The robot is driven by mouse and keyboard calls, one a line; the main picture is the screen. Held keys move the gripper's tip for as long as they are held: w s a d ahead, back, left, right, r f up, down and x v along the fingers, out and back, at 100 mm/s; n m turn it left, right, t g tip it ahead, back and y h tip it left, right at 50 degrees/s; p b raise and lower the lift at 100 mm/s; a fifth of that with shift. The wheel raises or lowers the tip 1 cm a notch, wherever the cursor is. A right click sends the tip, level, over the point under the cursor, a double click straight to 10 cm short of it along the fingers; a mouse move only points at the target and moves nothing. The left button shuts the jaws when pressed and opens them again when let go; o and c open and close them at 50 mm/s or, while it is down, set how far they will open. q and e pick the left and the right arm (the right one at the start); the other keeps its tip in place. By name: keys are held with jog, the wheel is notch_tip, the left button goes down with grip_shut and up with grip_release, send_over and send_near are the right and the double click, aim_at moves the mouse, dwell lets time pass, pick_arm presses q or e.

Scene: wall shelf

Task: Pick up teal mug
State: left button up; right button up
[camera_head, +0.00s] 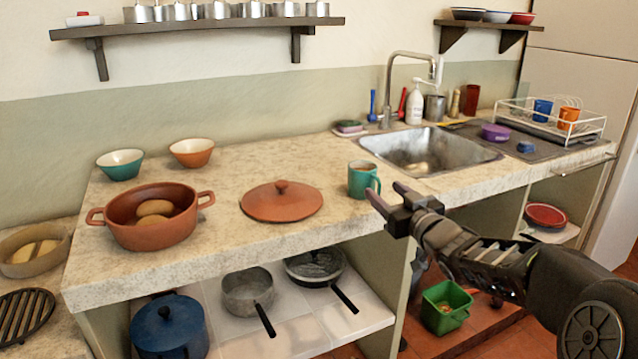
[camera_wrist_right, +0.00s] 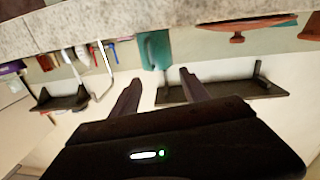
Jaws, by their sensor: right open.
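The teal mug (camera_head: 361,180) stands upright on the stone counter, left of the sink near the front edge, its handle on the right. My right gripper (camera_head: 386,193) is open and empty, just right of the mug and in front of it, with its fingers pointing towards it. A small gap shows between fingertips and handle. In the right wrist view, which is upside down, the mug (camera_wrist_right: 154,50) appears beyond the gap between the two spread fingers (camera_wrist_right: 160,78). My left gripper is in neither view.
A terracotta lid (camera_head: 282,201) lies left of the mug, with a terracotta pot (camera_head: 150,232) further left. The sink (camera_head: 425,152) is behind and right. The counter's front edge runs below the mug. Bare counter surrounds the mug.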

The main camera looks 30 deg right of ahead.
aim_at(369, 177)
jog(key=shift+w+d, duration=0.15)
jog(key=shift+w, duration=0.35)
jog(key=shift+w+d, duration=0.15)
jog(key=shift+w, duration=0.35)
jog(key=shift+w, duration=0.1)
jog(key=w, duration=0.3)
jog(key=w+d, duration=0.1)
jog(key=w, duration=0.1)
jog(key=shift+f, duration=0.2)
jog(key=shift+c, duration=0.4)
grip_shut()
jog(key=shift+s, duration=0.1)
dwell(0.8)
